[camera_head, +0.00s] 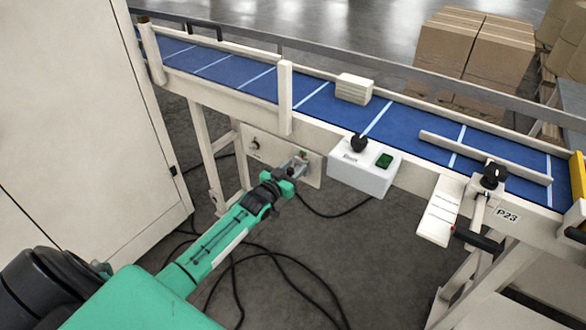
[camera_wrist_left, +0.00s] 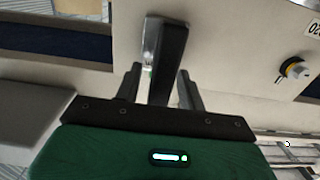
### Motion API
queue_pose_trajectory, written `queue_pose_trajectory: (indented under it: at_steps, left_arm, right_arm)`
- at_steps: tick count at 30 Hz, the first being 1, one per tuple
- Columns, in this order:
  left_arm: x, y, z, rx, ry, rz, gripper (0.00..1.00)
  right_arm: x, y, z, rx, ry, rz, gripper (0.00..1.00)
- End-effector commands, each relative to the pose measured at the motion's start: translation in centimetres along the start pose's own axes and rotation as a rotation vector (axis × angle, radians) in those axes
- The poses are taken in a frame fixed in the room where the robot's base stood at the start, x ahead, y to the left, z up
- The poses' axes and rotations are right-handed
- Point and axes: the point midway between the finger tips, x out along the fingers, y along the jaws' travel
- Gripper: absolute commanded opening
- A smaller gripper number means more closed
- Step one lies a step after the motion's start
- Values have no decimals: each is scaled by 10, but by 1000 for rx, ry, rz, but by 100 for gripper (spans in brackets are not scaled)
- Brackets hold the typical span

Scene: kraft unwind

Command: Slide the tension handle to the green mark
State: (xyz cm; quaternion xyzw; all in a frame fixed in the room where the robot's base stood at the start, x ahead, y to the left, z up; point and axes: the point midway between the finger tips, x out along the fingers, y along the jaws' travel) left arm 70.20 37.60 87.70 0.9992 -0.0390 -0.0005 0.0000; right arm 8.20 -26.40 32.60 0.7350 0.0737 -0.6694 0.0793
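A black and grey upright handle (camera_wrist_left: 168,62) stands out from a pale panel in the left wrist view; I take it as the tension handle. My left gripper (camera_wrist_left: 160,88) is at its lower end, with one finger on each side and the fingers apart. In the head view my left gripper (camera_head: 297,167) is at the pale panel (camera_head: 313,178) under the conveyor and largely covers the handle. A small greenish patch (camera_head: 303,154) shows just above the fingers; I cannot tell if it is the green mark. My right gripper is not in view.
A small knob (camera_head: 254,144) sits left on the panel. A control box (camera_head: 362,178) with a black knob and green button juts out right of the gripper. The blue belt (camera_head: 310,100) carries a pale carton (camera_head: 354,88). A black side handle (camera_head: 478,240) is farther right. Cables cross the floor.

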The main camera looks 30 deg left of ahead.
Motion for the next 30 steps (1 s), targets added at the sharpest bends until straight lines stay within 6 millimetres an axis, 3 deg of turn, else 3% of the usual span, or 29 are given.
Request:
queue_pose_trajectory:
  at_steps: [8, 24, 30]
  left_arm:
    - [-15, 0, 2, 0, -1, 1, 40]
    - [-106, 0, 2, 0, -2, 0, 40]
    - [-129, 0, 2, 0, -1, 0, 40]
  right_arm:
    - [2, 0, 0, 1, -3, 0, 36]
    - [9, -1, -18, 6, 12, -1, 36]
    - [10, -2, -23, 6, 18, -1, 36]
